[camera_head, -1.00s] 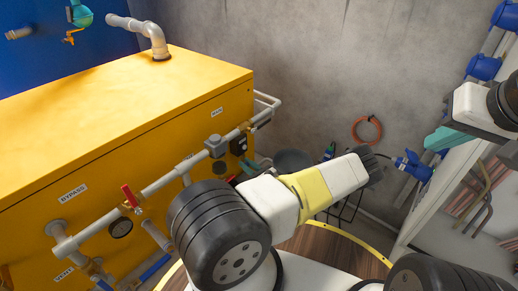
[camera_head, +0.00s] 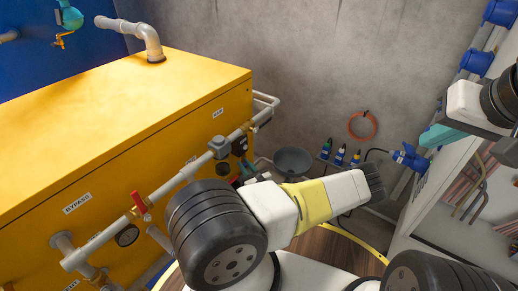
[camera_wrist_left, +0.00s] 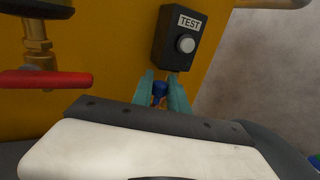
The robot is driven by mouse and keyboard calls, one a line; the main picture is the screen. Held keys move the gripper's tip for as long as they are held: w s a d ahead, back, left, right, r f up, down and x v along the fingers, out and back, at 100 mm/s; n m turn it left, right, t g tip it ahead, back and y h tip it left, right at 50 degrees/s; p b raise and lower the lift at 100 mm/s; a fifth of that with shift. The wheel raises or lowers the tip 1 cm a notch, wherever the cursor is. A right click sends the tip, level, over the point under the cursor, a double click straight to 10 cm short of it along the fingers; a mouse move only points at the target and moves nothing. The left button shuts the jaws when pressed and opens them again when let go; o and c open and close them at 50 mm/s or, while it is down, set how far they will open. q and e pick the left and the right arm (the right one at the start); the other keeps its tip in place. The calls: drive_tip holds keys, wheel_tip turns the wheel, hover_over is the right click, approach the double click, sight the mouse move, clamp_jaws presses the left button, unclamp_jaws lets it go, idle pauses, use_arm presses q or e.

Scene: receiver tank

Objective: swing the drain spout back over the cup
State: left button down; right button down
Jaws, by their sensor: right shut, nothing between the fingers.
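My left gripper shows in the left wrist view (camera_wrist_left: 162,94), with teal fingers on either side of a small blue part (camera_wrist_left: 160,88) below the black TEST box (camera_wrist_left: 180,40). I cannot tell whether the fingers touch it. In the head view my left arm hides most of this area. I cannot make out the drain spout for certain. My right gripper (camera_head: 430,138) is shut and empty at the upper right, far from the tank.
A red-handled valve (camera_head: 139,203) sits on the pipe along the tank front; a red handle (camera_wrist_left: 45,79) also shows in the wrist view.

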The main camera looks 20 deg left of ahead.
use_arm(q)
drive_tip(key=c, duration=1.3)
unclamp_jaws()
drive_tip(key=shift+v, duration=3.9)
